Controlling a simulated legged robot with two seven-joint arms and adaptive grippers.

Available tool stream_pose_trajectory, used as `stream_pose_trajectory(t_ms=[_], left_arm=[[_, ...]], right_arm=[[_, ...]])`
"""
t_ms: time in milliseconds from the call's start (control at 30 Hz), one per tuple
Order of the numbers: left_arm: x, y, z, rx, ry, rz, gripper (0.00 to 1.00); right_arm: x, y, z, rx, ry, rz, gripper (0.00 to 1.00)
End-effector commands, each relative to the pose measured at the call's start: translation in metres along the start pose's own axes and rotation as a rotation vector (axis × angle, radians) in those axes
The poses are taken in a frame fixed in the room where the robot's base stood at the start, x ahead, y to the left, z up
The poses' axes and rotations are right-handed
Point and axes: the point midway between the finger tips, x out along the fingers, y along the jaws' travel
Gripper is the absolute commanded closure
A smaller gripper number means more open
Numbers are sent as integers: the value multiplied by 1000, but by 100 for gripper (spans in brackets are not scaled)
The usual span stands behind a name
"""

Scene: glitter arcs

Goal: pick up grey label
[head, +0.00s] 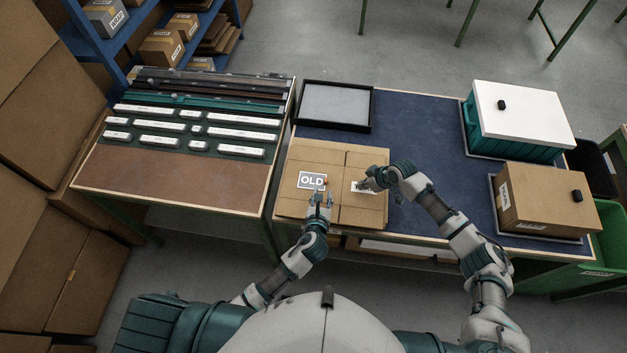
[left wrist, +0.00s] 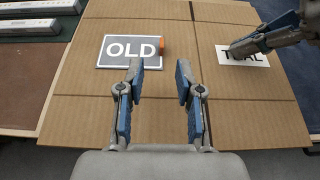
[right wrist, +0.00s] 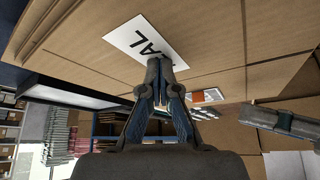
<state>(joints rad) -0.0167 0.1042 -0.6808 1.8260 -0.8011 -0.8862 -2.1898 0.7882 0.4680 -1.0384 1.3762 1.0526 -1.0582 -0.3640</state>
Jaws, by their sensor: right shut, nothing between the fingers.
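The grey label (head: 312,180), printed OLD in white, lies flat on the left part of the cardboard box (head: 300,153). In the left wrist view the grey label (left wrist: 128,62) has a small orange piece (left wrist: 162,46) at its right edge. My left gripper (head: 320,197) is open and empty, just nearer than the label's right side; its spread fingers (left wrist: 160,80) show in the left wrist view. My right gripper (head: 365,184) is shut and empty at a white label (left wrist: 232,53) with black letters, partly hidden by the fingers. In the right wrist view its fingertips (right wrist: 165,68) are by the white label's edge (right wrist: 128,32).
Left of the box is a table with white strips (head: 240,134) and dark rails. Behind the box is a black-rimmed tray (head: 372,108). A white-lidded teal bin (head: 520,105) and a brown carton (head: 545,205) stand to the right. The blue mat (head: 425,125) between is clear.

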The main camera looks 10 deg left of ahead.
Motion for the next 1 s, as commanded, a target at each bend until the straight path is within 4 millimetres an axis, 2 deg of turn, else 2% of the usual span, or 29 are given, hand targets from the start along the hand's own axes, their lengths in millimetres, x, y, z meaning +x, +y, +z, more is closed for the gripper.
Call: stream_pose_trajectory(t_ms=[33,267,533,667,867,1000], left_arm=[[10,0,0,-1,1,1,65],[32,0,0,-1,0,1,65],[72,-1,0,-2,0,3,65],[80,0,-1,-1,0,3,65],[81,0,-1,-2,0,3,65],[81,0,-1,-2,0,3,100]], right_arm=[[4,-2,7,3,-15,-5,100],[4,-2,7,3,-15,-5,100],[4,-2,7,3,-15,-5,100],[4,-2,8,3,-15,-5,100],[4,-2,8,3,-15,-5,100],[4,-2,8,3,-16,-5,100]])
